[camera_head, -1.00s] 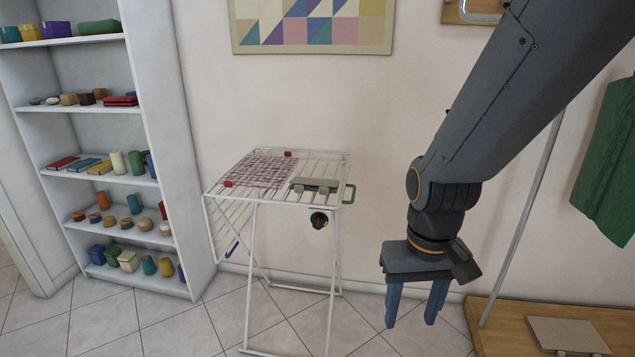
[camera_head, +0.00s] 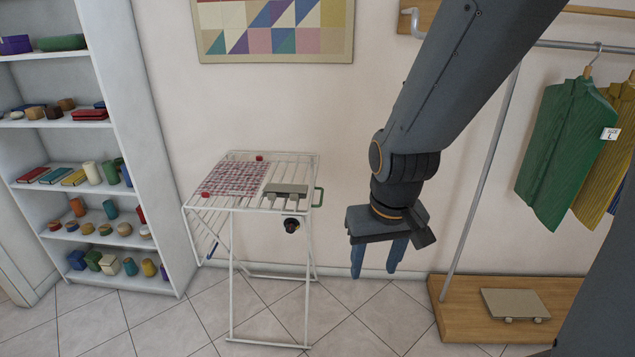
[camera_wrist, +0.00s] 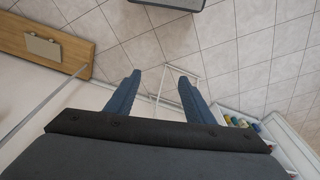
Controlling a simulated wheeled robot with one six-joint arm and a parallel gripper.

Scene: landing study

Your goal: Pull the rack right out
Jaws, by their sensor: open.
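The white drying rack (camera_head: 232,290) stands on the tiled floor against the wall, left of centre in the head view. A red-and-white checked cloth (camera_head: 236,178) and a grey flat object (camera_head: 286,190) lie on its top bars.
A white bookcase (camera_head: 136,120) with several small items stands left of the rack. On the right, a clothes rail (camera_head: 482,170) holds a green shirt (camera_head: 562,150) above a wooden base (camera_head: 450,320) with a grey flat box (camera_head: 515,304). Tiled floor (camera_head: 370,325) lies open in front.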

